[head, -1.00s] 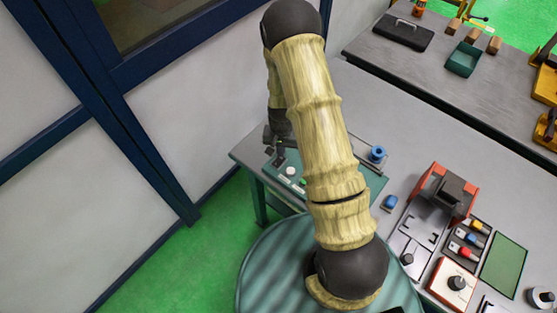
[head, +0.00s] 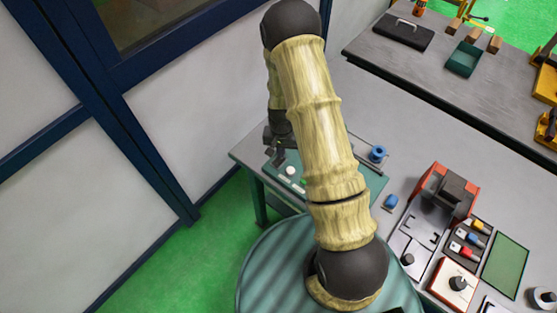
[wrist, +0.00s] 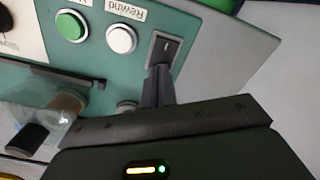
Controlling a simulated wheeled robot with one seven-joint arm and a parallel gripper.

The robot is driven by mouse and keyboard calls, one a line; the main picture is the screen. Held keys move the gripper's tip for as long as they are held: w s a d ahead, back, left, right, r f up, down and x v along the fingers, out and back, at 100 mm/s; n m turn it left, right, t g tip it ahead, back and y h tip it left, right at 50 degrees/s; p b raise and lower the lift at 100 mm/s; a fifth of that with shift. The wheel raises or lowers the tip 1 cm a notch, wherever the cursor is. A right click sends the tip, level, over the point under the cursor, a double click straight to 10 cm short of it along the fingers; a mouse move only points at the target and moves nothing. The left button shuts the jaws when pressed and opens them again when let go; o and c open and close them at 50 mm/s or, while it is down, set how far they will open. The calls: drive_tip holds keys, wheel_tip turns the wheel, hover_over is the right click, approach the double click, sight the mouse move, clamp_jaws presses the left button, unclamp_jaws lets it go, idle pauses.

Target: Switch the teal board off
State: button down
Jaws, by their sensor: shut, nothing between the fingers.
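The teal board (wrist: 185,18) fills the upper part of the wrist view; it also shows on the table corner in the head view (head: 372,182), partly behind my arm. It carries a black rocker switch (wrist: 165,46) with a light mark. My gripper (wrist: 158,72) is shut and empty, its fingertips at the lower edge of the switch, overlapping it in the picture. I cannot tell whether they touch it. In the head view my gripper (head: 272,152) is over the board's far left corner, where the switch is hidden.
A white button (wrist: 121,39) labelled "Rewind" is beside the switch, with a green button (wrist: 70,26) farther left. A blue spool (head: 378,154) sits at the board's far edge. A red-and-black device (head: 443,193) and trays stand to the right.

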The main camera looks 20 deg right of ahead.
drive_tip(key=shift+f+b, duration=0.35)
drive_tip(key=shift+f, duration=0.2)
drive_tip(key=shift+r, duration=0.1)
idle(0.3)
drive_tip(key=shift+r+p, duration=2.35)
drive_tip(key=shift+r, duration=1.1)
drive_tip(key=s+r+n+t+b, duration=0.2)
drive_tip(key=s+r+n+b, duration=0.2)
drive_tip(key=s+r, duration=1)
wheel_tip(320, 180, up, 4)
drive_tip(key=shift+s+f+n+t+b, duration=0.15)
drive_tip(key=shift+s+n+t+b, duration=0.2)
drive_tip(key=shift+b, duration=0.65)
drive_tip(key=shift+w, duration=0.15)
